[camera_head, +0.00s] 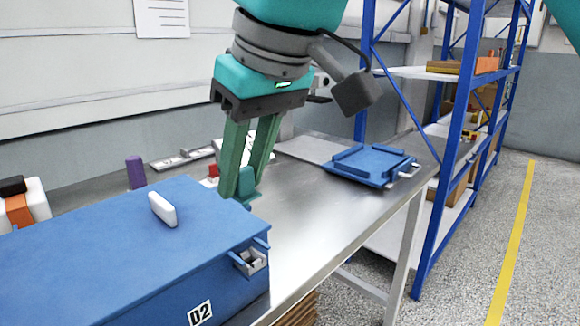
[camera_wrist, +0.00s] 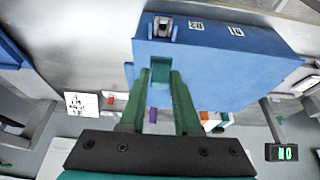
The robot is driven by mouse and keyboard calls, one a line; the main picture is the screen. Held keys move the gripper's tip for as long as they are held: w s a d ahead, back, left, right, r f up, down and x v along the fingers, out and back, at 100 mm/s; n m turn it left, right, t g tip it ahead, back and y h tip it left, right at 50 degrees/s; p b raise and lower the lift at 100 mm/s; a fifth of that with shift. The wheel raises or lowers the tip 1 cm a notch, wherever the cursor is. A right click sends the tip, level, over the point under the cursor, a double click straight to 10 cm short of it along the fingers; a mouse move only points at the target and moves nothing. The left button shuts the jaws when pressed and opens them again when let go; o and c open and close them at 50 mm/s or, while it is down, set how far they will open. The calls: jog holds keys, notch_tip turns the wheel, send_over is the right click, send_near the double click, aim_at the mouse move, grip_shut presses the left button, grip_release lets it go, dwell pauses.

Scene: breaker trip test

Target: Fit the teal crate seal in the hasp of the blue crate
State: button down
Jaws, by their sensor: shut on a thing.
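The teal crate seal (camera_head: 246,181) is held between the green fingertips of my gripper (camera_head: 238,190), which is shut on it. The seal also shows between the fingertips in the wrist view (camera_wrist: 160,71). The blue crate (camera_head: 90,245) stands at the lower left of the head view, with a "D2" label on its front. Its metal hasp (camera_head: 250,262) sits at the crate's right end, and shows at the top of the wrist view (camera_wrist: 162,27). In the head view the fingertips appear above and behind the hasp, with the seal apart from it.
A white block (camera_head: 162,209) is on the crate lid. A flat blue piece with a metal handle (camera_head: 371,165) lies on the steel table (camera_head: 310,222). A purple cylinder (camera_head: 136,172) stands behind the crate. Blue shelving (camera_head: 450,150) rises at right. The table's middle is clear.

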jog(key=b, duration=0.4)
send_over(242, 254)
jog(key=d, duration=0.1)
jog(key=shift+s+f, duration=0.2)
jog(key=shift+f, duration=2.7)
jog(key=shift+f+b, duration=0.3)
jog(key=shift+f, duration=0.65)
jog(key=shift+r, duration=0.1)
jog(key=shift+r+p, duration=0.4)
jog(key=shift+r, duration=0.15)
jog(key=shift+f+b, duration=0.35)
jog(key=shift+f, duration=0.25)
dwell(0.4)
jog(key=c, duration=0.5)
grip_release()
jog(key=shift+f, duration=0.1)
jog(key=shift+c, duration=0.2)
